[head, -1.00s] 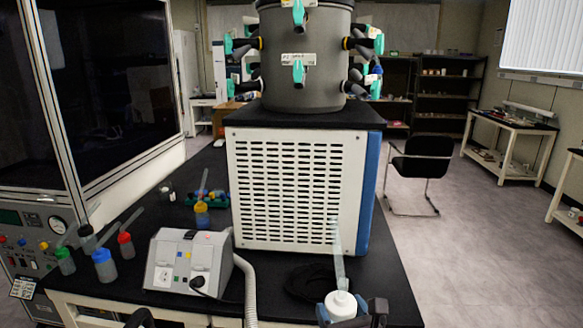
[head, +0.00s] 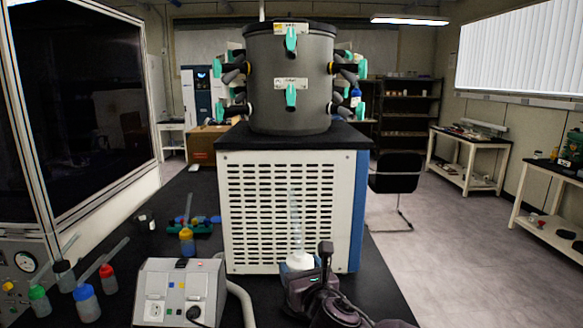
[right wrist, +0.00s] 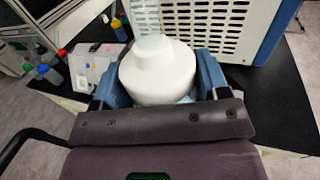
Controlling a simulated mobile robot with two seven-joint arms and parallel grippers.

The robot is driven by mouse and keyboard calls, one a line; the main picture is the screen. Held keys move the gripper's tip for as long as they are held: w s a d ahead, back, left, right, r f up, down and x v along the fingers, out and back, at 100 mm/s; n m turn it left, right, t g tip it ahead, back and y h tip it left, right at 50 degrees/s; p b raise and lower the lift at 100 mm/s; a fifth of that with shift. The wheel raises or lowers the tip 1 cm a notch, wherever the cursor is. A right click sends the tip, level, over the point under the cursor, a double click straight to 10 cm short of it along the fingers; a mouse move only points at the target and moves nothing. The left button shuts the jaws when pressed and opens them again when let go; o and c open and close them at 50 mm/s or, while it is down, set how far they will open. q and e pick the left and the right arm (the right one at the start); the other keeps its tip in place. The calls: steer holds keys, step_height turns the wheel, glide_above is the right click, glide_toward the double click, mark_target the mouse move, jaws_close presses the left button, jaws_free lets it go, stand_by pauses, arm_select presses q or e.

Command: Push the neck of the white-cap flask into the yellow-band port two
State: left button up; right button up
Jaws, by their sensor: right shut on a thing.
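My right gripper (head: 299,274) is shut on the white-cap flask (head: 298,261), in front of the white vented cabinet. The flask stands upright, its clear neck (head: 296,222) pointing up. In the right wrist view the white cap (right wrist: 158,72) sits between the two blue fingers; the gripper (right wrist: 160,88) hides the lower body. The grey drum (head: 291,85) above the cabinet carries several ports with teal valves. Yellow bands show on a left port (head: 247,68) and a right port (head: 334,68); I cannot read which is two. The flask is well below and apart from them. My left gripper is out of view.
The white vented cabinet (head: 282,212) stands on the black bench directly behind the flask. A grey control box (head: 180,290) with a hose is left of it. Flasks with blue (head: 86,302), red (head: 108,278) and green caps stand far left.

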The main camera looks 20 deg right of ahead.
mark_target(293, 204)
steer(key=shift+h, duration=0.5)
steer(key=w+r, duration=0.3)
steer(key=r, duration=0.1)
steer(key=w+r, duration=0.3)
steer(key=r, duration=0.1)
steer(key=w+r, duration=0.4)
steer(key=shift+w+d, duration=0.1)
steer(key=shift+d, duration=0.3)
steer(key=w+d+r+m+h, duration=0.1)
steer(key=w+r, duration=0.4)
steer(key=r, duration=0.4)
steer(key=w+d+r, duration=0.2)
steer(key=w+r, duration=0.2)
steer(key=r, duration=0.5)
steer(key=shift+w+d+r+m+h, duration=0.15)
steer(key=shift+w+r+m+h, duration=0.1)
steer(key=shift+w+m+h, duration=0.15)
steer(key=shift+s+r+p, duration=0.1)
steer(key=shift+s+p, duration=0.05)
steer(key=shift+p, duration=0.4)
steer(key=shift+w+d+r+p, duration=0.15)
steer(key=shift+w+r+p, duration=0.35)
steer(key=shift+p, duration=0.5)
steer(key=shift+w+d+r+p, duration=0.15)
steer(key=shift+w+r+p, duration=0.3)
steer(key=shift+p, duration=0.5)
steer(key=shift+c, duration=0.6)
steer(key=shift+r, duration=0.1)
